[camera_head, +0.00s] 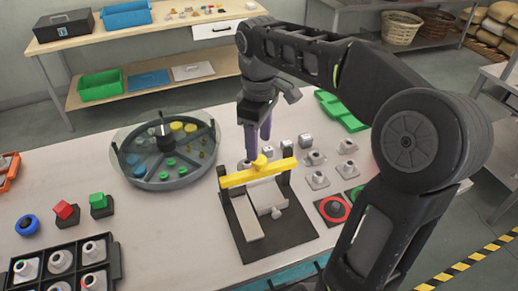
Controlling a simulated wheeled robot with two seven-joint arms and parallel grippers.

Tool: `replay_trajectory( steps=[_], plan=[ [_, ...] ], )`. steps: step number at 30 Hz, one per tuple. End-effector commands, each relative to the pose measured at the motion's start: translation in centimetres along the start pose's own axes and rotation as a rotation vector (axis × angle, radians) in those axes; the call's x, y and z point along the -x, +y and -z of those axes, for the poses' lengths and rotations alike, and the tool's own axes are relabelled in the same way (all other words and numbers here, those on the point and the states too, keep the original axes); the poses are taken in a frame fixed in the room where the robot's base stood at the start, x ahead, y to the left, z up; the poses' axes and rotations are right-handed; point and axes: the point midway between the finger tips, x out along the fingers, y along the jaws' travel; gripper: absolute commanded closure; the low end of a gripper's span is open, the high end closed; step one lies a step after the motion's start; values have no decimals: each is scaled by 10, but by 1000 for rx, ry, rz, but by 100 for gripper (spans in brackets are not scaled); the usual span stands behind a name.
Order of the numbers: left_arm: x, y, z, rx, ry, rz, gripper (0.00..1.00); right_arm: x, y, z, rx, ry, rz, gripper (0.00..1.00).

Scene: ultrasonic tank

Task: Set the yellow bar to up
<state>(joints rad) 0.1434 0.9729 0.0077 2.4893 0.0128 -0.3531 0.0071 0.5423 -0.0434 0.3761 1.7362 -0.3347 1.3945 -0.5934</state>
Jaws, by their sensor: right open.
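The yellow bar (258,173) lies across the back part of a dark base plate (243,226) near the middle of the table. It has a round yellow knob (260,160) on its top, and pale grey flat pieces (264,194) sit on the plate in front of it. My right gripper (258,153) points down just behind the bar with its purple fingers apart. It looks empty, and I cannot tell whether a finger touches the bar or knob. My left gripper is not in view.
A round divided tray (180,183) with coloured pieces stands left of the plate. Several small grey metal parts (316,158) and a red ring (332,208) are to the right. A black rack (66,242) is at front left. Bare table lies between the rack and the plate.

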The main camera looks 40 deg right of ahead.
Motion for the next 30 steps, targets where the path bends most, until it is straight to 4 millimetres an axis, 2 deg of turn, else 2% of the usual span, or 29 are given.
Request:
replay_trajectory(
  steps=[1, 3, 7, 30],
  plan=[
    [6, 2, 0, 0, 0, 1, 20, 14, 0, 1, 0, 3, -2, 43],
    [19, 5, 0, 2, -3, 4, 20, 26, 0, 0, 0, 1, 0, 43],
    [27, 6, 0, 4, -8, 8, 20, 34, 0, 0, 0, 0, 0, 43],
    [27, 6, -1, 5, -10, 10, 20, 34, 0, 0, 0, 0, -1, 43]
  ],
)
